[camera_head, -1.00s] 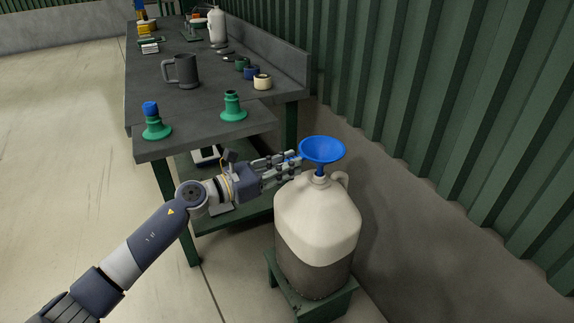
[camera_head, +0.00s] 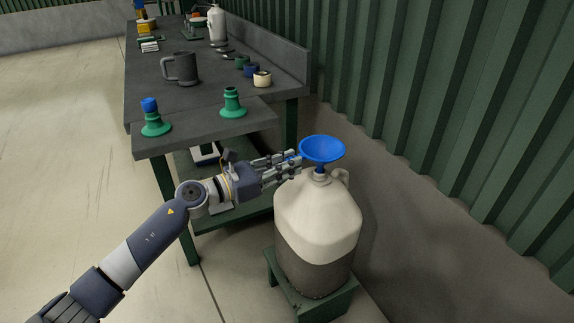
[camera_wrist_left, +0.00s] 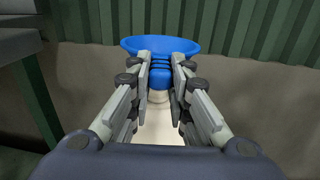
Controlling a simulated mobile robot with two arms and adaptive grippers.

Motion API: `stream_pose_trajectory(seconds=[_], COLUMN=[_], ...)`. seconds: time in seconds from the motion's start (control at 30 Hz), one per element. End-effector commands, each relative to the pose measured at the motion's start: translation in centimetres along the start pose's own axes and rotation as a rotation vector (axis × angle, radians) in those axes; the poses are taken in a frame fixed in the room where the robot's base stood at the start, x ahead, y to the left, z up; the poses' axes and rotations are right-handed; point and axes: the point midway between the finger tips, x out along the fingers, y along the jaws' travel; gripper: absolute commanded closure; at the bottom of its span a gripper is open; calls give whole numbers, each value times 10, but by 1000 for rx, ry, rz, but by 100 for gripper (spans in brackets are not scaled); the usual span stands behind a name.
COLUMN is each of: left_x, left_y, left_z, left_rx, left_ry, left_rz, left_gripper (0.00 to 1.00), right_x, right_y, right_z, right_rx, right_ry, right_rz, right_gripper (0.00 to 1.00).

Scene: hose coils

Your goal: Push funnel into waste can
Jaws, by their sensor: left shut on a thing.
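The blue funnel (camera_head: 322,149) stands upright over the mouth of the waste can (camera_head: 318,215), a whitish jug with a dark lower part and a side handle. The funnel's stem meets the can's neck; how deep it sits I cannot tell. My left gripper (camera_head: 297,160) reaches in from the left, level, just under the funnel's cone. In the left wrist view its fingers (camera_wrist_left: 160,85) are shut on the funnel's ribbed blue neck, below the wide cone (camera_wrist_left: 160,45). The can's pale top (camera_wrist_left: 160,125) shows beneath them. My right gripper is out of view.
The can stands on a low green stool (camera_head: 318,308) near the corrugated wall (camera_head: 470,110). The floor at left is clear.

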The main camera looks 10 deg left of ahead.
Motion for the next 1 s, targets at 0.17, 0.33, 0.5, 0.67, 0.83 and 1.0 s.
stream_pose_trajectory(seconds=[0.17, 0.33, 0.5, 0.67, 0.83, 1.0], left_x=[0, 0, 0, 0, 0, 0], left_y=[-1, -1, -2, -1, -1, -1], left_z=[-5, -6, -7, -5, -4, -3], left_rx=[-3, -3, -3, -2, -2, -2], left_ry=[8, 10, 11, 8, 6, 5], left_rz=[-2, -3, -3, -2, -2, -1], left_gripper=[100, 100, 62, 59, 59, 59], right_x=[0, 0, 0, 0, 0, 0], right_y=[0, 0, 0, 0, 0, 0], right_z=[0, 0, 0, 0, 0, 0], right_rx=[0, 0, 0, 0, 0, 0], right_ry=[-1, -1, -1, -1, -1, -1], right_rz=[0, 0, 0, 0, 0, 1], right_gripper=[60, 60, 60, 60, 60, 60])
